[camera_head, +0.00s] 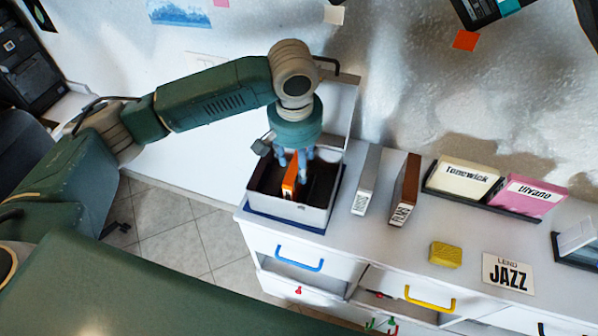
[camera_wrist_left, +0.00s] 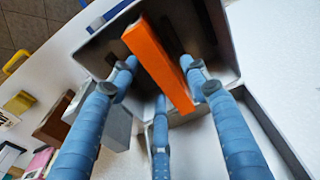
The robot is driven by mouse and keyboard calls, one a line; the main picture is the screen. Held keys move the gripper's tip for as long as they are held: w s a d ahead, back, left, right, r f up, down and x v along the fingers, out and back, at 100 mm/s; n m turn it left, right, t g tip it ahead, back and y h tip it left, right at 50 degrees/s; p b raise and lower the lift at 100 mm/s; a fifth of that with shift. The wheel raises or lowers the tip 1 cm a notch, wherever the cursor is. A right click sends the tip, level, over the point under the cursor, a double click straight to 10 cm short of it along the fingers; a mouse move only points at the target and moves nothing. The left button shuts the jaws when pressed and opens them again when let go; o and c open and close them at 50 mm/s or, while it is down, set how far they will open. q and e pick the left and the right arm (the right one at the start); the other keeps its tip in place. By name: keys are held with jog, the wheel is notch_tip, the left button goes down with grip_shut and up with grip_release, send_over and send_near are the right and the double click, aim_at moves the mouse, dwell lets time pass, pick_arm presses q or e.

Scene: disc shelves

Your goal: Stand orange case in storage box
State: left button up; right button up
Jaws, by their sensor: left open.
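The orange case (camera_head: 291,176) stands inside the storage box (camera_head: 327,209), a light box with a dark interior and a raised lid behind it. The left wrist view also shows the orange case (camera_wrist_left: 158,60) in the box (camera_wrist_left: 233,50). My left gripper (camera_head: 293,168) is over the box with its fingers pointing down around the upper part of the case. In the left wrist view its blue fingers (camera_wrist_left: 160,85) are spread on both sides of the case, with gaps visible. The bottom of the case is hidden. My right gripper is in neither view.
Right of the box, a grey case (camera_head: 367,180) and a brown case (camera_head: 405,190) stand upright on the white cabinet top. Further right are cream (camera_head: 463,178) and pink (camera_head: 528,196) cases, a yellow sponge-like block (camera_head: 445,254) and a JAZZ card (camera_head: 508,272).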

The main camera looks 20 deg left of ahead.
pick_arm(q)
jog(key=r, duration=0.6)
jog(key=shift+s+b, duration=0.35)
jog(key=shift+s, duration=0.05)
